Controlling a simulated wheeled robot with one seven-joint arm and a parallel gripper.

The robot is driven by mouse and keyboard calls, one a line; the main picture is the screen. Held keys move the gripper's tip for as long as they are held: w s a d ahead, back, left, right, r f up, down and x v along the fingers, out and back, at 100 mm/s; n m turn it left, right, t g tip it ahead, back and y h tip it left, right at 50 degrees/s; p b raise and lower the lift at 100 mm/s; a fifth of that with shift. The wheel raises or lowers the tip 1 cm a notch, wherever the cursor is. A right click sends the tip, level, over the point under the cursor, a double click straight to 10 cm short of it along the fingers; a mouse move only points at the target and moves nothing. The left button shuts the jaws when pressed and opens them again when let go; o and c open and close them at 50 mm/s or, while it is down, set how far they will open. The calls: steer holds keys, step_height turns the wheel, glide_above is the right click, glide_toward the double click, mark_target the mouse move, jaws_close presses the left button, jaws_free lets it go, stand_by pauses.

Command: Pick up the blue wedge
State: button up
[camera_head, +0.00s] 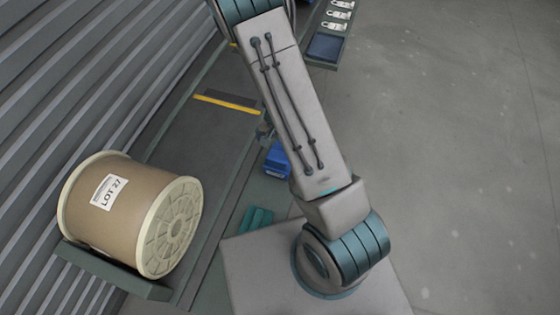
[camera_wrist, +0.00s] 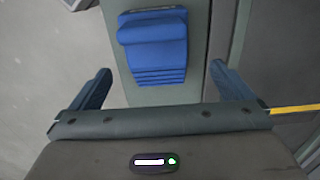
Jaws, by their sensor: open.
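The blue wedge (camera_head: 277,160) lies on a narrow grey-green surface beside my arm in the head view, partly hidden by the arm. In the wrist view the blue wedge (camera_wrist: 153,50) shows at the top centre, with a ribbed lower part. My gripper (camera_wrist: 163,88) is open and empty, its two dark blue fingers wide apart. The wedge shows ahead of the fingers and between their lines, with nothing seen touching it. In the head view my gripper is mostly hidden behind the arm.
A large spool (camera_head: 125,210) labelled LOT 27 rests on a dark cradle at lower left. A teal block (camera_head: 256,219) lies near my base. A yellow strip (camera_head: 227,103) crosses the dark surface. A dark tray (camera_head: 326,47) and small white items (camera_head: 338,15) are at the top. Open floor lies right.

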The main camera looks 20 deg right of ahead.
step_height(320, 180, down, 4)
steer(key=shift+r+b, duration=0.25)
steer(key=shift+b, duration=0.05)
steer(key=f, duration=0.1)
steer(key=f+b, duration=0.1)
steer(key=f, duration=0.2)
steer(key=shift+s+d, duration=0.1)
steer(key=shift+d, duration=0.2)
steer(key=shift+f, duration=0.6)
steer(key=c, duration=1.3)
